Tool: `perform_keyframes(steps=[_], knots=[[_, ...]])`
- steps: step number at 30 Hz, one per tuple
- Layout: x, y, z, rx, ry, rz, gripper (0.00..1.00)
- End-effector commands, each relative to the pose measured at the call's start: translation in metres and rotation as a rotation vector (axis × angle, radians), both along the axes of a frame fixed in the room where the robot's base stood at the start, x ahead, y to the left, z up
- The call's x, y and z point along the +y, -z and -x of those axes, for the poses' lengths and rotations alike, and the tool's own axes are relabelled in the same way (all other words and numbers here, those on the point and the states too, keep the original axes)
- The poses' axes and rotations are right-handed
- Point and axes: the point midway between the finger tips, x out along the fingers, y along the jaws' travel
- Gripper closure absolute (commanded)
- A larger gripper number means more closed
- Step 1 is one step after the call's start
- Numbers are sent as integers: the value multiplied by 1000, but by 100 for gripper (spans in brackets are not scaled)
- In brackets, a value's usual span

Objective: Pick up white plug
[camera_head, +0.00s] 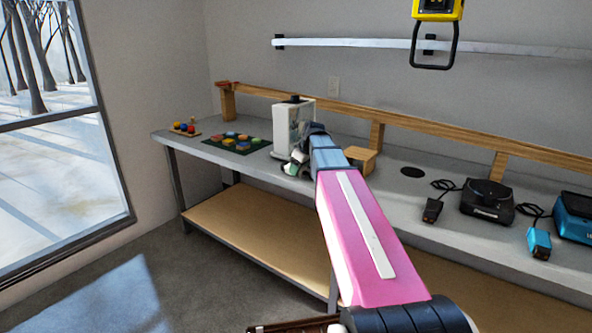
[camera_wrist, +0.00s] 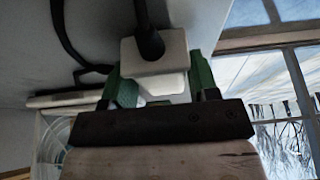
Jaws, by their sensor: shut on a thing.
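The white plug (camera_wrist: 154,55) is a small block with a black cable leaving it, seen close up in the wrist view. My gripper (camera_wrist: 163,82) has a green pad on each side of the plug and is shut on it. In the head view my gripper (camera_head: 294,165) is at the front of the workbench, just before the white machine (camera_head: 286,128). The plug cannot be made out clearly there. Whether it touches the bench is not clear.
The grey workbench (camera_head: 395,181) runs along the wall. A dark mat (camera_head: 262,149) with coloured pieces and a small toy (camera_head: 185,129) lie left. A wooden block (camera_head: 362,158), black charger (camera_head: 487,200) and blue charger (camera_head: 574,216) stand right. A wooden rail (camera_head: 440,134) runs behind.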

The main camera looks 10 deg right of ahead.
Motion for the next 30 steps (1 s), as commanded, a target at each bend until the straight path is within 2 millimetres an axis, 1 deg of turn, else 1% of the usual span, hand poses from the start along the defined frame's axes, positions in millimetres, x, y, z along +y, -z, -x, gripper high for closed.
perform_keyframes(steps=[5, 8, 11, 15, 21, 25, 30], knots=[[0, -11, 0, 0, 0, 0, 70], [0, -22, -1, -1, 0, 0, 70], [0, -38, -1, -1, 0, 0, 70], [25, -55, 16, -2, -2, 1, 70], [60, -79, 34, -1, -3, -1, 70], [78, -91, 43, -2, -3, -1, 70], [93, -102, 51, -1, -2, 1, 70]])
